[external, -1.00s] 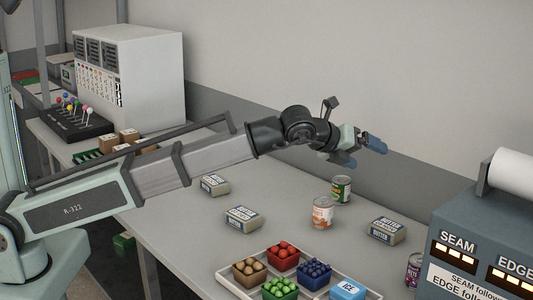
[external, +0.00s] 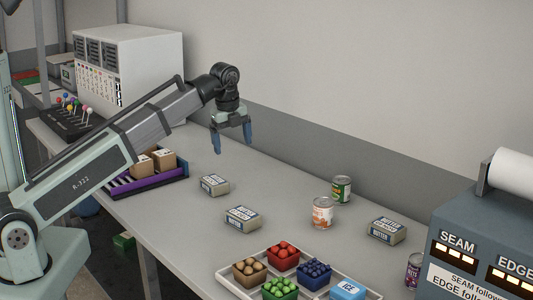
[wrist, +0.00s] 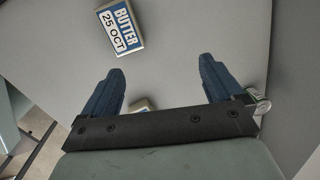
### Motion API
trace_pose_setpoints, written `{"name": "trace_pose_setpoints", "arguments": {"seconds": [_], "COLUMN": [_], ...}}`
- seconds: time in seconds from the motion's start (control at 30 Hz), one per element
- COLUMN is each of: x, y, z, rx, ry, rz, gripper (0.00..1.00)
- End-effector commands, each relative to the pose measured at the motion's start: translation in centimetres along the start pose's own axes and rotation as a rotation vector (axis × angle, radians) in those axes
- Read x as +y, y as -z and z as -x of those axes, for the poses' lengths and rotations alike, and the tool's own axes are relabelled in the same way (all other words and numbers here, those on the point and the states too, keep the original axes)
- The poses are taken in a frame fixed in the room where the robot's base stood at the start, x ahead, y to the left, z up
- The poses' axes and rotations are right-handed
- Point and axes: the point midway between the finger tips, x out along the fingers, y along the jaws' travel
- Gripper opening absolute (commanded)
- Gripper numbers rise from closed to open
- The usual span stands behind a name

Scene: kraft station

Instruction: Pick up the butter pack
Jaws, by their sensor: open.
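Three pale butter packs with dark labels lie apart on the grey table in the external view: a far-left one (external: 214,184), a near-left one (external: 243,219) and a right one (external: 386,230). My gripper (external: 233,146) points down with blue fingers apart, above the table behind the far-left pack. In the wrist view, my gripper (wrist: 161,65) has nothing between its fingertips. A butter pack (wrist: 122,27) labelled "25 OCT" lies beyond the fingertips. Part of another pale pack (wrist: 141,104) shows between the fingers, mostly hidden by the gripper body. I cannot match these two to the external view.
A green can (external: 341,189) and an orange can (external: 322,212) stand between the packs. A white tray (external: 228,281) of colored baskets is at the front. A purple tray (external: 160,184) with brown boxes is at left. A blue-grey machine (external: 480,235) stands at right.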

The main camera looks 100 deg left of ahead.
Motion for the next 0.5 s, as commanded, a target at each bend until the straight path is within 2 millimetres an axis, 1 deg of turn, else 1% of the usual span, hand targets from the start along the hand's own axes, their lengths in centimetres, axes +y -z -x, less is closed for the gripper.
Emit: {"name": "trace_pose_setpoints", "arguments": {"seconds": [0.03,0.1,0.2,0.37,0.5], "x": [1.2,2.4,3.7,4.7,5.0], "y": [-1.4,-2.5,-3.7,-4.3,-4.2], "z": [0.1,0.2,0.3,0.2,-1.3], "rx": [0.015,0.036,0.057,0.073,0.075], "ry": [-0.031,-0.07,-0.108,-0.136,-0.141], "rz": [0.031,0.061,0.092,0.112,0.114], "gripper": [0.94,0.94,0.94,0.94,0.94]}}
